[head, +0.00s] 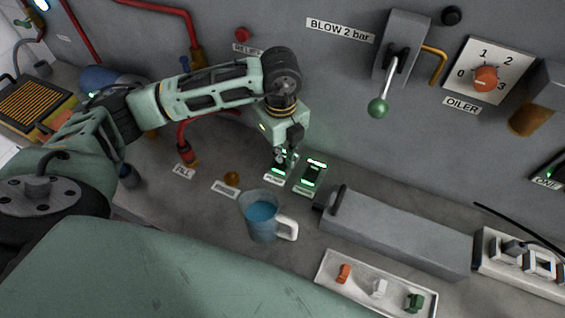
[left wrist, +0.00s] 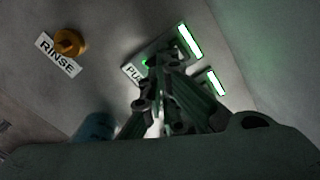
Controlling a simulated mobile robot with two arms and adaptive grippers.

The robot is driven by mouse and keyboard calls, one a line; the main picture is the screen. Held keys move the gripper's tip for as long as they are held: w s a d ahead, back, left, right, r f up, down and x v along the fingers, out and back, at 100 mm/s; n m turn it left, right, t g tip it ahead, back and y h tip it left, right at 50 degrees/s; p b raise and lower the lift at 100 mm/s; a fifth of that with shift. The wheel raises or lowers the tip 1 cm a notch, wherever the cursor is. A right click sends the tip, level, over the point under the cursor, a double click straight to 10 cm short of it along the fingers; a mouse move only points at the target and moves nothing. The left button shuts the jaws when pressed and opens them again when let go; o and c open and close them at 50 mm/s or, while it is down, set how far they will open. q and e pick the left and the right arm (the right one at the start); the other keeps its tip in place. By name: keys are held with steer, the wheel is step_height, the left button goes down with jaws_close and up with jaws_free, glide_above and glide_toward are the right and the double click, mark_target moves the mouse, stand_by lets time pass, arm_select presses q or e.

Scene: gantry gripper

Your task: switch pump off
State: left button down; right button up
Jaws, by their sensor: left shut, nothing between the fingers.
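The pump switch (head: 276,171) is a small dark plate on the grey bench with lit green marks and a white label in front, partly covered by my gripper. In the left wrist view the label (left wrist: 131,74) shows only "PU", and a bright green bar (left wrist: 190,42) glows at the plate's far end. My left gripper (head: 284,160) is shut and empty, pointing down over the pump switch. In the left wrist view its fingers (left wrist: 152,72) overlap the plate near the label; I cannot tell whether they touch it. My right gripper is not in view.
A similar green-lit switch (head: 311,177) stands close on the right. A mug of blue liquid (head: 262,214) is in front, with an orange rinse knob (head: 232,178) to its left. A long grey box (head: 400,232) and a tray of small blocks (head: 333,290) lie right.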

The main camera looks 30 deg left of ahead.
mark_target(281, 165)
arm_select(q)
steer(key=shift+f+b, duration=1.05)
steer(key=shift+f, duration=0.3)
stand_by(0.3)
steer(key=shift+r, duration=0.1)
steer(key=shift+r+p, duration=2.35)
steer(key=shift+r, duration=1.15)
steer(key=shift+f, duration=0.1)
